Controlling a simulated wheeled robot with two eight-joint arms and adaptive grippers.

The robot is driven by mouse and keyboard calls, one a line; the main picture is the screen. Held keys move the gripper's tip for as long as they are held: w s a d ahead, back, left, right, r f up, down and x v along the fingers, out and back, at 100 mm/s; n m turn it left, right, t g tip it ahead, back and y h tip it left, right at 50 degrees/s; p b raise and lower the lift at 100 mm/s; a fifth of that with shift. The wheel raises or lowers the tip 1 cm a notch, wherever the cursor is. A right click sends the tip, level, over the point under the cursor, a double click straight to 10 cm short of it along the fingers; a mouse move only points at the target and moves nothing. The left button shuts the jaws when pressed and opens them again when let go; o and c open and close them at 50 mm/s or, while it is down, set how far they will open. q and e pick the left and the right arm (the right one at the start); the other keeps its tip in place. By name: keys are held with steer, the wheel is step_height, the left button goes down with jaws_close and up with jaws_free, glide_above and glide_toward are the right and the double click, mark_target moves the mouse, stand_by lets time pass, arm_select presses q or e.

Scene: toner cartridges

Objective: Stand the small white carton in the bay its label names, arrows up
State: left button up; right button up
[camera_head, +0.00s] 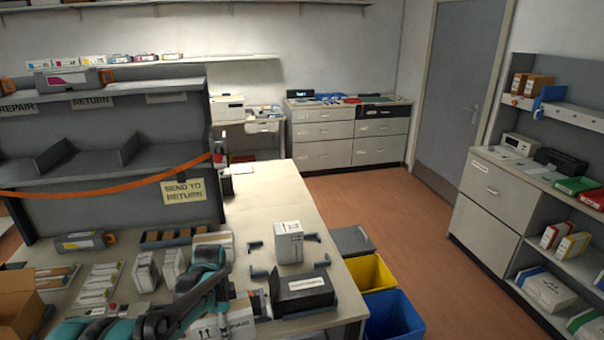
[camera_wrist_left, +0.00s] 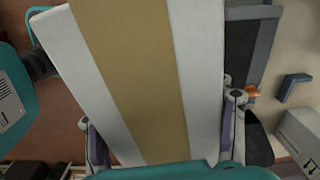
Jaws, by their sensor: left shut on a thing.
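In the left wrist view a white carton (camera_wrist_left: 195,50) with a broad tan tape strip fills the middle. My left gripper (camera_wrist_left: 163,135) is shut on it, one finger along each side. In the head view my left gripper (camera_head: 218,292) is low in the middle, and a white carton (camera_head: 232,324) with printed arrows shows just below it. The arrows point up; its lettering is partly hidden by my arm and too small to read surely. The grey bay rack (camera_head: 110,200) stands at the left, with REPAIR (camera_head: 17,108) and RETURN (camera_head: 92,101) signs. My right gripper is out of view.
Another white carton (camera_head: 289,242) stands among corner brackets (camera_head: 312,237). A black box (camera_head: 302,290) lies near the table's right edge. Small white boxes (camera_head: 146,271) stand left of my arm. An orange strap (camera_head: 110,184) crosses the rack's front above a SEND TO RETURN sign (camera_head: 184,190).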

arm_select(q)
steer(key=shift+d+f+n, duration=0.1)
steer(key=shift+f+n, duration=0.2)
steer(key=shift+f, duration=0.1)
steer(key=shift+s+d+f+n, duration=0.15)
steer(key=shift+f+n, duration=0.05)
steer(key=shift+n, duration=0.2)
steer(key=s+d+f+n+b, duration=0.2)
steer(key=s+f+n, duration=0.4)
steer(key=n, duration=0.6)
steer(key=shift+s+d+f+n, duration=0.25)
steer(key=shift+s+d, duration=0.4)
steer(key=shift+s, duration=0.65)
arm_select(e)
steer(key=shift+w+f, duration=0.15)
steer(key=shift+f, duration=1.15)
arm_select(q)
steer(key=shift+r, duration=0.1)
